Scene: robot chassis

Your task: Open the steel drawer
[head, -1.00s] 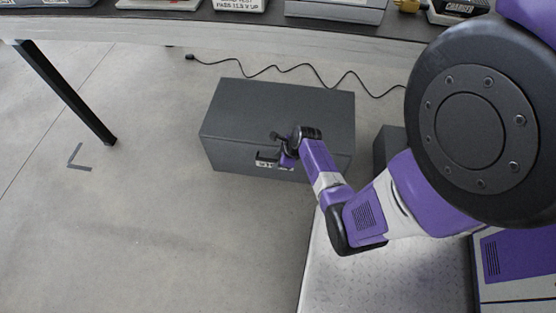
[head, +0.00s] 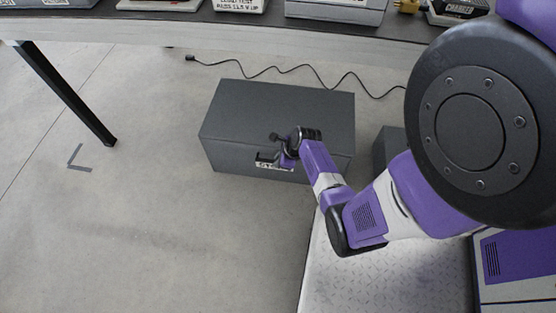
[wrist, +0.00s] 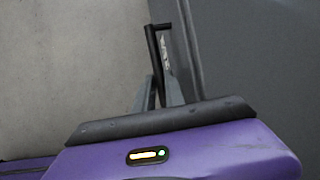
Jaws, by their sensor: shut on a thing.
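The steel drawer is a dark grey box-shaped unit (head: 285,115) on the floor under the bench. Its front face carries a dark bar handle (head: 264,157) and a white label (head: 272,166), partly hidden by my gripper. No open gap shows at the front.
A bench (head: 250,34) with several items runs along the top, with a black leg (head: 70,97) at left. A black cable (head: 300,68) lies behind the unit. A smaller dark box (head: 384,147) stands right of it. The floor (head: 160,220) in front and left is clear.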

